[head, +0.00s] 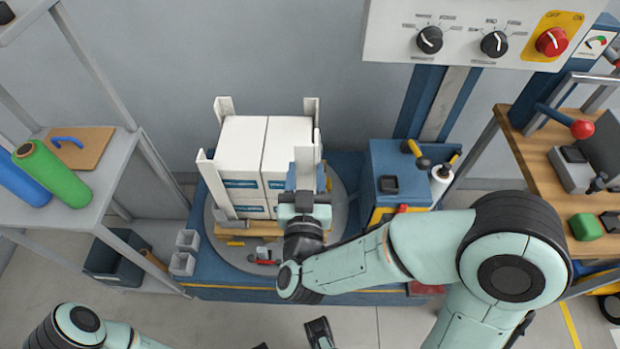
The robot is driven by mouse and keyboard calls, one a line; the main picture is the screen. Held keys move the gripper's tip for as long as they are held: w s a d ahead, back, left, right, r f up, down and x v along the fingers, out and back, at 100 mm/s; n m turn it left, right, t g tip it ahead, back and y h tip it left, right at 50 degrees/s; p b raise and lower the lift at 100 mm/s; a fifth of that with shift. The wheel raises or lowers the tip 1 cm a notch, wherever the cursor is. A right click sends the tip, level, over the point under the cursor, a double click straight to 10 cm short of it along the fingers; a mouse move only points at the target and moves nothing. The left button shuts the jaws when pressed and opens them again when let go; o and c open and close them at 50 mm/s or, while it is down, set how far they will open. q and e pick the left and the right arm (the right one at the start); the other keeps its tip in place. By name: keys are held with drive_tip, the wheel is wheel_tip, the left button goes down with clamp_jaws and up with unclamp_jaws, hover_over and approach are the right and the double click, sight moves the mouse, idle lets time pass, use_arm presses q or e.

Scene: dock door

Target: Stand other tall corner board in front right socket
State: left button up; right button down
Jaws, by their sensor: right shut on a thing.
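My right gripper (305,203) is shut on a tall white corner board (304,168) at the front right corner of the box stack (266,150). The board looks upright; its foot and the front right socket are hidden behind my gripper and wrist. Another tall corner board (208,180) stands at the front left corner. Corner boards also stand at the back left (223,108) and back right (311,107). My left gripper (291,341) is at the bottom edge, partly cut off, its fingers apart and empty.
The stack sits on a wooden pallet (232,228) on a round grey turntable (338,222). Small grey bins (183,263) stand left of it. A blue cabinet with tools (393,160) stands to its right. A shelf with green and blue rolls (55,175) is at left, a workbench (545,160) at right.

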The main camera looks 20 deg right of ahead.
drive_tip(key=x, duration=1)
use_arm(q)
drive_tip(key=w+a+f+t+y+b, duration=0.1)
drive_tip(key=w+a+f+t+b, duration=0.1)
drive_tip(key=w+f+b, duration=0.4)
drive_tip(key=shift+w+a+f+n, duration=0.3)
drive_tip(key=shift+w+a+f, duration=0.1)
drive_tip(key=shift+f, duration=0.15)
use_arm(e)
wheel_tip(320, 180, down, 18)
drive_tip(key=shift+f, duration=0.25)
drive_tip(key=shift+d, duration=0.15)
use_arm(q)
drive_tip(key=shift+f, duration=0.1)
use_arm(e)
drive_tip(key=shift+f, duration=0.15)
drive_tip(key=c, duration=0.5)
unclamp_jaws()
use_arm(q)
drive_tip(key=shift+w+t, duration=0.2)
drive_tip(key=shift+t, duration=0.1)
